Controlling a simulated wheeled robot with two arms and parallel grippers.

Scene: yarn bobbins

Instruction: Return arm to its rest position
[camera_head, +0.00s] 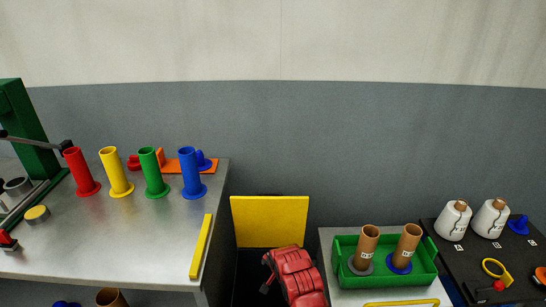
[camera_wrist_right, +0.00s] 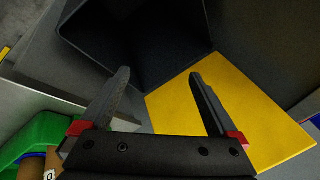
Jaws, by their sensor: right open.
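My right arm, a red link (camera_head: 296,276), shows at the bottom middle of the head view, in front of the gap between the two tables. In the right wrist view my right gripper (camera_wrist_right: 160,88) is open, with nothing between its fingers. Its two dark fingers point over a black bin (camera_wrist_right: 140,40) and a yellow panel (camera_wrist_right: 215,125). The fingertips are hidden in the head view. My left gripper and arm do not show in either view.
A green crate (camera_head: 432,272) with brown tubes (camera_head: 368,245) stands on the right table. Red, yellow, green and blue cylinders (camera_head: 192,172) stand on the left table (camera_head: 130,235). White yarn bobbins (camera_head: 452,220) stand on a black surface at right. The yellow panel (camera_head: 270,222) rises between the tables.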

